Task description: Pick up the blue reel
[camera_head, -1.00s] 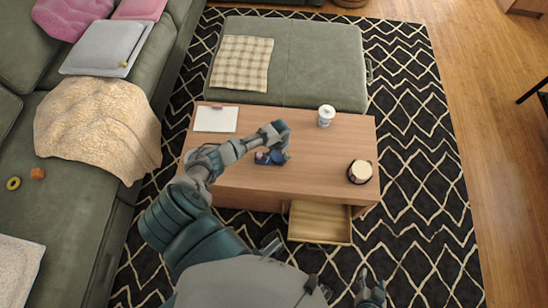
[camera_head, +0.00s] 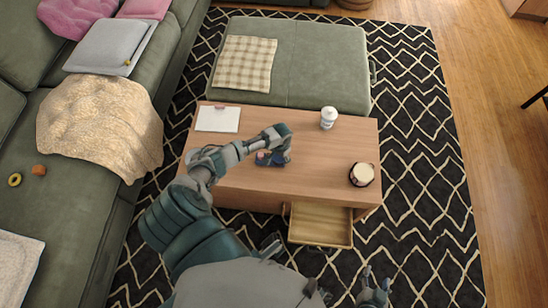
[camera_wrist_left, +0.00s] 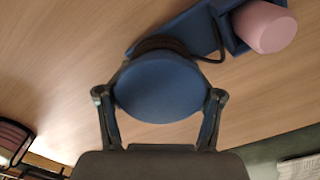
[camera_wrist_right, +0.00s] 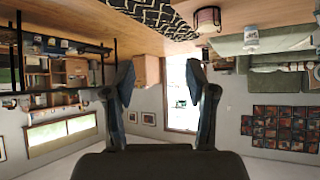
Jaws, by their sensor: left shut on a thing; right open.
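The blue reel (camera_wrist_left: 160,86) is a round blue disc with a dark wound band behind it, in the left wrist view. My left gripper (camera_wrist_left: 159,97) is shut on it, one finger on each side. In the head view my left gripper (camera_head: 279,146) is over the middle of the wooden coffee table (camera_head: 330,160) and mostly hides the reel. Whether the reel still touches the table I cannot tell. My right gripper (camera_head: 374,291) is open and empty at the bottom of the head view; its spread fingers show in the right wrist view (camera_wrist_right: 160,85).
A blue holder (camera_wrist_left: 185,32) with a pink cylinder (camera_wrist_left: 264,27) is just beyond the reel. A white jar (camera_head: 328,118), a dark-rimmed round pot (camera_head: 362,175) and a clipboard (camera_head: 218,120) are on the table. An open drawer (camera_head: 320,226) juts from its front.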

